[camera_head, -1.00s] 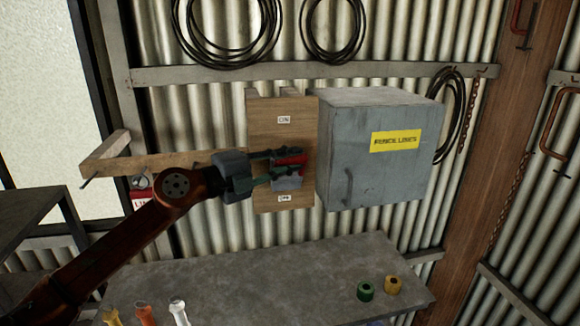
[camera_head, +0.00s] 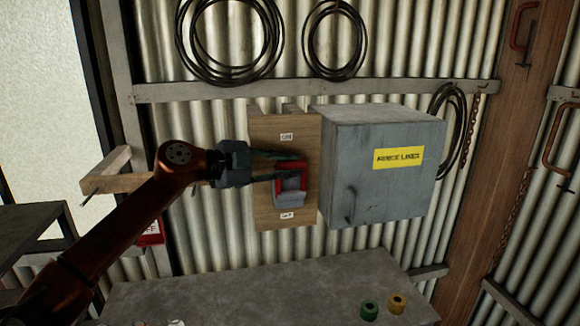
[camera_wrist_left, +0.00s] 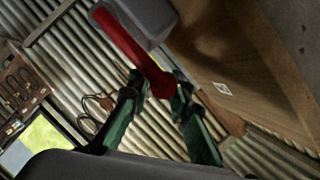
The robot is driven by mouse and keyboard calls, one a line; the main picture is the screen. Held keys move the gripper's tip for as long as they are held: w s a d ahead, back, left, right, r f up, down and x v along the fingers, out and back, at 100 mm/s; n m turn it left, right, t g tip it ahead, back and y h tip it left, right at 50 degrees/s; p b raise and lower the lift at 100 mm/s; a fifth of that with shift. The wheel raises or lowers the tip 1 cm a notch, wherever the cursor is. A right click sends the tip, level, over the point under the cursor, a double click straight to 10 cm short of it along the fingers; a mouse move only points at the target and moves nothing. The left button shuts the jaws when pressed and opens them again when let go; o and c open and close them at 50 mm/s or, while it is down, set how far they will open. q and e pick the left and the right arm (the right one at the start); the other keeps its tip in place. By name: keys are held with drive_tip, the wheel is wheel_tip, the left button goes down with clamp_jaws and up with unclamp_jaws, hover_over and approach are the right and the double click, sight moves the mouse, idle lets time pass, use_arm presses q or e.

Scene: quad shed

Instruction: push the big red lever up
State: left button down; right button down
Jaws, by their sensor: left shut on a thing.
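The big red lever (camera_head: 279,187) is a U-shaped red handle around a grey block (camera_head: 291,190) on an upright wooden board (camera_head: 263,208). Its crossbar is at the upper part of the block, below the upper label (camera_head: 286,137). My left gripper (camera_head: 297,165) reaches in from the left with its green fingers shut on the crossbar. In the left wrist view, the red lever arm (camera_wrist_left: 132,48) runs down to the bar end between the fingertips of my left gripper (camera_wrist_left: 160,88). The fingers partly hide the crossbar. My right gripper is not in view.
A grey metal box (camera_head: 375,180) with a yellow label stands close right of the board. A grey bench (camera_head: 240,290) lies below, with green (camera_head: 369,309) and yellow (camera_head: 397,303) round pieces. A wooden bracket (camera_head: 112,172) juts out at left. Black coils hang above.

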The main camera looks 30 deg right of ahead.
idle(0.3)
use_arm(q)
drive_tip(key=c, duration=1.8)
unclamp_jaws()
drive_tip(key=shift+w+f, duration=0.1)
drive_tip(key=shift+w, duration=0.05)
drive_tip(key=shift+o, duration=0.2)
drive_tip(key=v, duration=1.2)
